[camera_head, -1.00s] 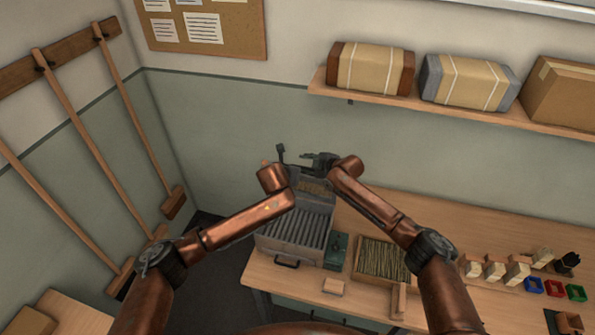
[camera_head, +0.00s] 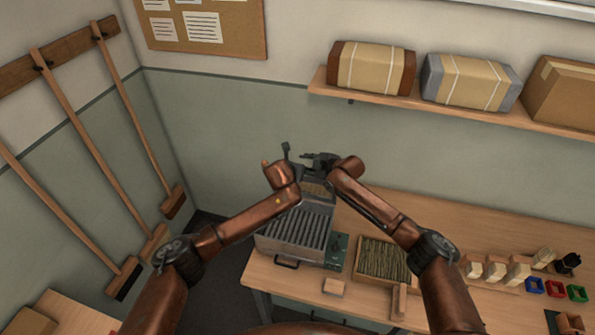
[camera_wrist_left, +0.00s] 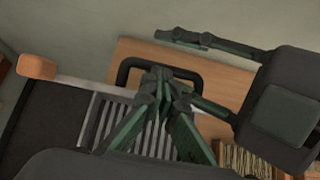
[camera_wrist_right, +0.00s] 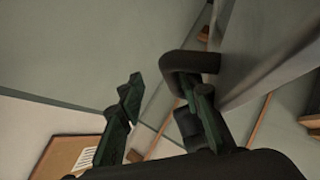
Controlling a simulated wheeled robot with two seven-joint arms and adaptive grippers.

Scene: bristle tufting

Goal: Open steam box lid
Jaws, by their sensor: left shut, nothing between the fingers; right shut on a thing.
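The steam box (camera_head: 290,243) stands at the table's left end, its slatted top uncovered. A grey lid panel (camera_head: 318,179) stands raised at its back, partly hidden by my arms; it fills the upper right of the right wrist view (camera_wrist_right: 275,50). My right gripper (camera_head: 311,160) is at the lid, shut on its dark bar handle (camera_wrist_right: 188,61). My left gripper (camera_head: 286,149) is shut and empty, close beside the right one.
A tray of bristles (camera_head: 381,260) stands right of the box. A small wooden block (camera_head: 333,287) lies in front. Brushes and coloured cups (camera_head: 554,288) sit at the right. A wall shelf (camera_head: 455,108) holds packages. The table's middle back is clear.

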